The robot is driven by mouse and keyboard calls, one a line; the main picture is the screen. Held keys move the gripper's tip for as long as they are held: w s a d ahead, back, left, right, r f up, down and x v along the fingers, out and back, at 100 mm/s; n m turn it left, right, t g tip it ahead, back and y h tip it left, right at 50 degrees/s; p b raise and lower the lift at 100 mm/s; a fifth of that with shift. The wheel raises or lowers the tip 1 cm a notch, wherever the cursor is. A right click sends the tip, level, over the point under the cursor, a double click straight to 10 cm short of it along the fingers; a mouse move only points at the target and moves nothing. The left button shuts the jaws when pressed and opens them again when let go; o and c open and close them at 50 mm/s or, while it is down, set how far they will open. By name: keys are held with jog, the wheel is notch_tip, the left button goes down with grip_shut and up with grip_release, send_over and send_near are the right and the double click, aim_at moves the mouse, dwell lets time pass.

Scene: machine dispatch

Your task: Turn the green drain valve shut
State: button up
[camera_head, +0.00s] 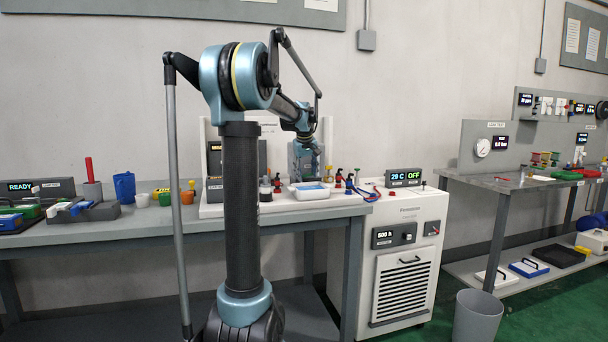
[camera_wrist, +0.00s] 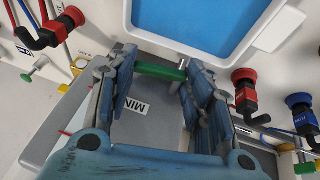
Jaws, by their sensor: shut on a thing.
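The green drain valve's bar-shaped handle (camera_wrist: 160,71) lies crosswise between my fingertips in the wrist view, just below the white tray with blue liquid. My gripper (camera_wrist: 157,82) is shut on the handle, one finger at each end. In the head view my gripper (camera_head: 305,158) points down over the bench-top machine behind the white tray (camera_head: 310,193); the valve handle cannot be made out there.
A red-and-black valve (camera_wrist: 52,27) is at upper left in the wrist view. Another red valve (camera_wrist: 245,90) and a blue valve (camera_wrist: 302,112) are close to my right finger. A "MIN" label (camera_wrist: 135,105) shows between the fingers. A white chiller cabinet (camera_head: 400,250) stands right of the bench.

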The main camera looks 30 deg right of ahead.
jog(key=shift+d+f+m+y, duration=0.1)
jog(key=shift+f+m+y, duration=0.05)
jog(key=shift+y, duration=0.4)
jog(key=shift+d+f+m+y, duration=0.1)
jog(key=shift+m+y, duration=0.05)
jog(key=shift+y, duration=0.4)
jog(key=o, duration=1.1)
jog(key=shift+s+r, duration=0.1)
jog(key=v, duration=1.1)
jog(key=shift+s+a+r, duration=0.1)
jog(key=shift+s+r, duration=0.15)
jog(key=shift+r, duration=0.05)
